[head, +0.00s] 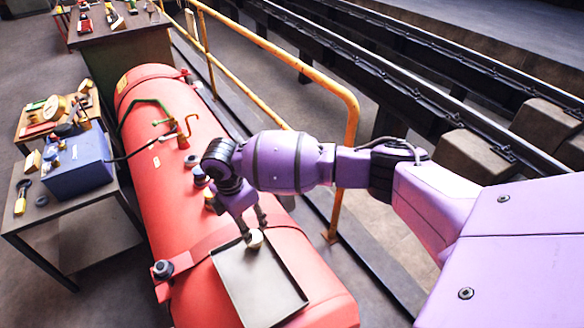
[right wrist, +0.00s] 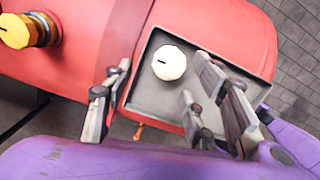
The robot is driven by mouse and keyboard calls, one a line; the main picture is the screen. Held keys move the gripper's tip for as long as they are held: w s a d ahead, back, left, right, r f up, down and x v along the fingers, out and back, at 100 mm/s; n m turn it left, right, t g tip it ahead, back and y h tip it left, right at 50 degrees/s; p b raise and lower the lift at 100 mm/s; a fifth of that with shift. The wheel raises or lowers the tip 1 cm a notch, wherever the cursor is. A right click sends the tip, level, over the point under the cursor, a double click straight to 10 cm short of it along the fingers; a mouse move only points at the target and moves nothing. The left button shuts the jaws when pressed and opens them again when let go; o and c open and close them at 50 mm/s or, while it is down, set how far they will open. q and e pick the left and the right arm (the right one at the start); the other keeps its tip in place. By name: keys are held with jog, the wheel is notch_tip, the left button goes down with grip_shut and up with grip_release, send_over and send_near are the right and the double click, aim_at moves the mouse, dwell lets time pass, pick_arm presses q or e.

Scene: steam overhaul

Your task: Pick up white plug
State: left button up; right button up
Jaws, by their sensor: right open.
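The white plug (head: 255,239) is a small, faceted, pale knob with a dark slot on top, seen clearly in the right wrist view (right wrist: 169,62). It stands in a shallow grey tray (head: 262,285) on top of the red tank, near one end of the tray, which also shows in the right wrist view (right wrist: 150,100). My right gripper (head: 248,222) is above the plug, pointing down, with its fingers (right wrist: 148,92) spread and nothing between them that I can see held. Whether a finger touches the plug is unclear. My left gripper is not in view.
The red tank (head: 165,180) carries valves and a yellow-capped fitting (right wrist: 17,31). A yellow railing (head: 300,62) runs close beside my right arm. At left, a table holds a blue box (head: 80,168). The rest of the tray is empty.

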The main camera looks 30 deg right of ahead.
aim_at(252, 235)
jog(key=f, duration=0.1)
jog(key=s+f, duration=0.1)
jog(key=shift+d+f, duration=0.15)
jog(key=shift+f, duration=0.15)
jog(key=f, duration=0.4)
jog(key=shift+w+d, duration=0.15)
jog(key=shift+d, duration=0.05)
jog(key=shift+f, duration=0.15)
jog(key=c, duration=1.2)
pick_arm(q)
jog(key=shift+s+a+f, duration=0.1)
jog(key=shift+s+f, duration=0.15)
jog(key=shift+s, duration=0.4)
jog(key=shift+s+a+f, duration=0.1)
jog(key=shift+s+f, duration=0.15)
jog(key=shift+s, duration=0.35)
pick_arm(e)
jog(key=shift+w, duration=0.1)
jog(key=shift+c, duration=0.4)
